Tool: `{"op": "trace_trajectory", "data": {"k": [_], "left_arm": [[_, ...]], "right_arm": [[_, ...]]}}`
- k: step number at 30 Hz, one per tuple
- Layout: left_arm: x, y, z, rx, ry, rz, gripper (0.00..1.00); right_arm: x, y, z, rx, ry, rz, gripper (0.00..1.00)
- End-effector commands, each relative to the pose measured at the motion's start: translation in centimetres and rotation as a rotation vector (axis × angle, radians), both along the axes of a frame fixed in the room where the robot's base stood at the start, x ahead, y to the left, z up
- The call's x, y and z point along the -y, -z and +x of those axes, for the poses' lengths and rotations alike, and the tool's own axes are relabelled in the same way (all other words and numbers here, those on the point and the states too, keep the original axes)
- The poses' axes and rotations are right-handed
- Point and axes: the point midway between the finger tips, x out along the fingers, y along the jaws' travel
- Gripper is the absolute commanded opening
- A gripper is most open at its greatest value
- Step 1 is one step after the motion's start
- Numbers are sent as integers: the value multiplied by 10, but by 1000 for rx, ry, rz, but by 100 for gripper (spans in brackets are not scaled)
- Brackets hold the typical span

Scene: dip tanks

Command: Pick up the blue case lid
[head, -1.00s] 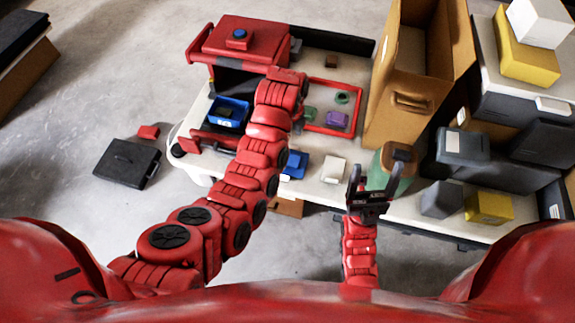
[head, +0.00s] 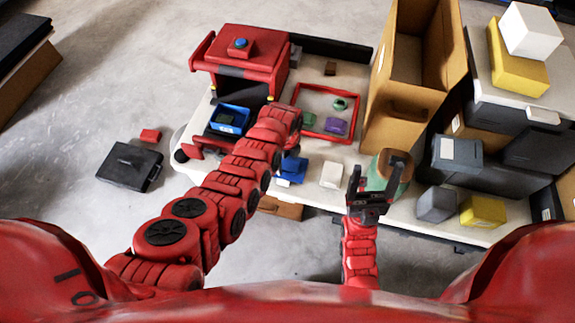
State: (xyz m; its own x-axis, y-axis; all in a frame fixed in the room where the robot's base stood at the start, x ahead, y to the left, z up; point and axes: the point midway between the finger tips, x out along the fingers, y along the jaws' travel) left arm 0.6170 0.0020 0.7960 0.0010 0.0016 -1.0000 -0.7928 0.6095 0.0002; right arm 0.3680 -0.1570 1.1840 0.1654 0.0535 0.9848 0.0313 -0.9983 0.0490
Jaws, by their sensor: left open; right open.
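A small blue piece (head: 293,168) with a pale patch lies near the front edge of the white table, partly behind my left arm. It may be the blue case lid, but I cannot tell for certain. A blue tray (head: 229,119) with a darker item in it sits in front of the red machine. My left arm reaches over the table and bends down just above the blue piece; its fingers are hidden behind the arm. My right gripper (head: 371,176) is open and empty, fingers up, at the front edge by a green and brown container (head: 388,172).
A red frame (head: 325,112) surrounds a green ring (head: 340,104) and a purple block (head: 336,126). A white block (head: 332,174) lies right of the blue piece. A tall cardboard box (head: 405,110) and grey and yellow boxes crowd the right. A black case (head: 130,165) lies on the floor.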

Motion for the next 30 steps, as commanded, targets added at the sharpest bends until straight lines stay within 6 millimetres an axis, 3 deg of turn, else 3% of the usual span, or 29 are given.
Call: {"op": "trace_trajectory", "data": {"k": [14, 27, 30], "left_arm": [[0, 11, -2, -2, -1, -2, 100], [0, 10, -1, -1, -1, -2, 21], [0, 10, -1, 0, -1, -2, 17]], "right_arm": [[0, 0, 0, 0, 0, 0, 76], [0, 0, 0, 1, 0, 0, 76], [0, 0, 0, 0, 0, 0, 76]]}}
